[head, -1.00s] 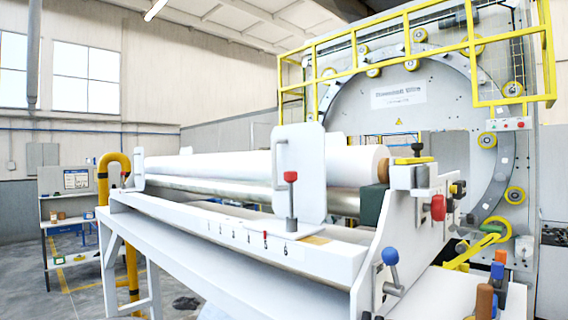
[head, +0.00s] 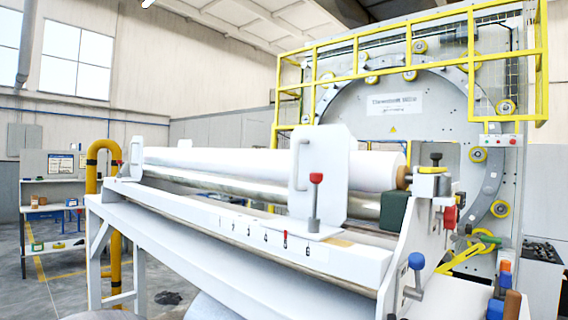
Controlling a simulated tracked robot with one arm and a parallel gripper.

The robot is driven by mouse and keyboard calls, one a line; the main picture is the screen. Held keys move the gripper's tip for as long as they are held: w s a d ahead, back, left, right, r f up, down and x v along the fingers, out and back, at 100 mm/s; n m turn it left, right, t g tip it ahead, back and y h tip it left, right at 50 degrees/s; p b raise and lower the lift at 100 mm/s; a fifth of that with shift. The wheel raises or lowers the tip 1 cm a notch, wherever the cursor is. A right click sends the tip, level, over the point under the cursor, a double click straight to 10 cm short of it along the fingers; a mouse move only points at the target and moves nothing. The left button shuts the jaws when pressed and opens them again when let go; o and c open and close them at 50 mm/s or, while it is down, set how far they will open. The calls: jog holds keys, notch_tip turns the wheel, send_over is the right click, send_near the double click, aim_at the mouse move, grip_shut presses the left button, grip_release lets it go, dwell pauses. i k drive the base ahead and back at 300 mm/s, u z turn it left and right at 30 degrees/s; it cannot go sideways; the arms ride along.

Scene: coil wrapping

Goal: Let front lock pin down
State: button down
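A pin with a red knob (head: 316,178) stands upright at the near end of the white bench rail (head: 270,238). A bare grey shaft shows between its knob and a thicker grey sleeve (head: 313,225) on the foot of the near white side plate (head: 328,165). I cannot tell whether its tip is engaged below. A similar small red-knobbed pin (head: 120,164) shows by the far side plate (head: 137,157). My gripper is not in view, and nothing is seen touching either pin.
A white roll (head: 260,165) lies above a shiny metal roller (head: 240,190) behind the rail. Numbers and a red mark run along the rail. A blue-knobbed lever (head: 416,262) and colored handles (head: 510,300) stand at the lower right. A yellow-railed ring machine (head: 400,105) stands behind.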

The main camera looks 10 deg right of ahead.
aim_at(315, 178)
jog(key=u, duration=0.1)
jog(key=i, duration=1)
jog(key=z, duration=0.1)
